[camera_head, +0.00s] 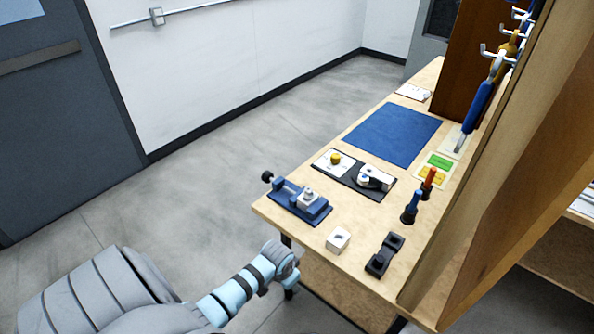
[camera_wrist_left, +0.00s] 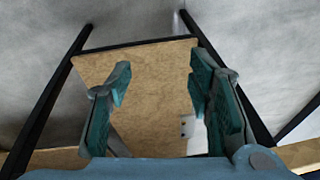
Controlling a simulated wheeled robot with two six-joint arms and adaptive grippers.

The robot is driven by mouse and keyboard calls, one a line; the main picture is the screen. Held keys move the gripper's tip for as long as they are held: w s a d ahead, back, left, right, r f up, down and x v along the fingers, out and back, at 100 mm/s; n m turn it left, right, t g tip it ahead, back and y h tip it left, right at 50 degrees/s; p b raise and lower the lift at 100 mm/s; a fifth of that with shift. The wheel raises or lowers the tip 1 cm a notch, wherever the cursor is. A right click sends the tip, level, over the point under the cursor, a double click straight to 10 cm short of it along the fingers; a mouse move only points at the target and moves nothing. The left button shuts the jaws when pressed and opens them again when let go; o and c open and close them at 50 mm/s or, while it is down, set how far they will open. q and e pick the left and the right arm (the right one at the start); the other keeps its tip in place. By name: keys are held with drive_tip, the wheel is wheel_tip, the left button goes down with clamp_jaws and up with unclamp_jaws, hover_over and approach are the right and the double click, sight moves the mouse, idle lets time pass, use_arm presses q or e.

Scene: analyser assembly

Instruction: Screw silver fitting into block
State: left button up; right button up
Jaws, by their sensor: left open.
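A blue vise (camera_head: 288,201) stands at the bench's front left corner, with a pale grey block (camera_head: 309,201) in it. A small silver piece seems to sit on top of that block; it is too small to tell if this is the fitting. A separate white block (camera_head: 338,240) with a hole in its top lies on the bench nearer to me. My left arm comes in from the lower left, and its end is off the bench's front edge, below the vise. In the left wrist view my left gripper (camera_wrist_left: 160,85) is open and empty. My right gripper is not seen.
A dark tray (camera_head: 346,180) with a yellow knob and a white part lies behind the vise. A black fixture (camera_head: 384,255) is at the near right. Two screwdrivers (camera_head: 412,204) stand in holders, and a blue mat (camera_head: 394,135) lies farther back. A tool board rises along the right.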

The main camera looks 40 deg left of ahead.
use_arm(q)
drive_tip(key=w+r+m+b, duration=0.25)
drive_tip(key=w+r, duration=0.45)
drive_tip(key=r, duration=0.5)
drive_tip(key=n+h, duration=0.1)
drive_tip(key=n, duration=0.1)
approach(307, 189)
drive_tip(key=shift+t, duration=0.4)
drive_tip(key=b+x, duration=0.1)
drive_tip(key=x, duration=0.2)
drive_tip(key=b+x, duration=0.1)
drive_tip(key=x, duration=0.2)
drive_tip(key=b+x, duration=0.1)
drive_tip(key=x, duration=0.2)
drive_tip(key=shift+s+d+f, duration=0.15)
drive_tip(key=shift+s+f, duration=0.1)
drive_tip(key=shift+f, duration=0.2)
clamp_jaws()
drive_tip(key=m+h+b, duration=0.1)
drive_tip(key=m+b, duration=0.1)
drive_tip(key=m, duration=0.2)
drive_tip(key=shift+f+b, duration=0.15)
drive_tip(key=shift+b, duration=0.2)
drive_tip(key=shift+h, duration=0.3)
